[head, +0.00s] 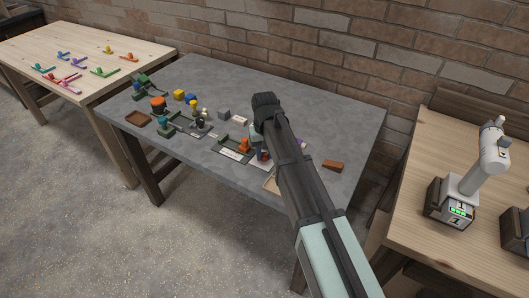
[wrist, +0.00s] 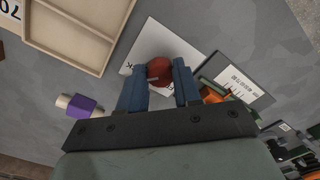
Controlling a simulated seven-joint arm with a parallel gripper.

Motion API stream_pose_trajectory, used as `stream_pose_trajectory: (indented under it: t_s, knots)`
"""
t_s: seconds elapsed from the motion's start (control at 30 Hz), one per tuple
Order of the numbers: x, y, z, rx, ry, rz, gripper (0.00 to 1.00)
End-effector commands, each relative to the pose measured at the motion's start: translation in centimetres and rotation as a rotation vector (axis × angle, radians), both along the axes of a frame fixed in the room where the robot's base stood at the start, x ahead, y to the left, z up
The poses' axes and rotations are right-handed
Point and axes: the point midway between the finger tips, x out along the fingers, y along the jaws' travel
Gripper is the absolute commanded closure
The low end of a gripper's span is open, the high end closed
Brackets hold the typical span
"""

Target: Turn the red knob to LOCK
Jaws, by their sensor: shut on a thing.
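The red knob (wrist: 159,71) shows in the wrist view, above a white plate (wrist: 150,45) with small dark marks that I cannot read. My gripper (wrist: 160,76) has its two blue fingers on either side of the knob and is shut on it. The fingers and the knob itself hide part of the plate, and I cannot tell which way the knob points. In the head view my arm reaches over the right part of the grey table and hides most of the knob area.
A shallow wooden tray (wrist: 72,37) lies beside the plate. A purple and white piece (wrist: 80,106) lies left of my fingers. A labelled grey plate with orange and green parts (wrist: 238,85) is close on the right. A reddish-brown block (head: 333,166) lies at the grey table's right.

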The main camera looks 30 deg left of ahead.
Motion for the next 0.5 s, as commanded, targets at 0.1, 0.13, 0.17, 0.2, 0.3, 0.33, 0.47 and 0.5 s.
stream_pose_trajectory:
  t_s: [0.1, 0.13, 0.17, 0.2, 0.3, 0.33, 0.47, 0.5]
  knots:
    - [-0.04, -0.1, -0.02, -0.003, 0.001, -0.001, 0.61]
    - [-0.04, -0.1, -0.02, -0.002, 0.001, -0.001, 0.59]
    - [-0.04, -0.08, -0.01, -0.001, 0.001, -0.001, 0.56]
    - [-0.04, -0.08, -0.01, -0.001, 0.001, -0.001, 0.52]
    - [-0.02, -0.05, -0.01, -0.001, 0.001, 0.0, 0.42]
    - [-0.03, -0.04, -0.01, -0.001, 0.001, 0.0, 0.42]
    - [-0.01, -0.03, -0.01, -0.001, 0.001, 0.0, 0.42]
    - [-0.01, -0.02, 0.0, -0.001, 0.001, 0.0, 0.42]
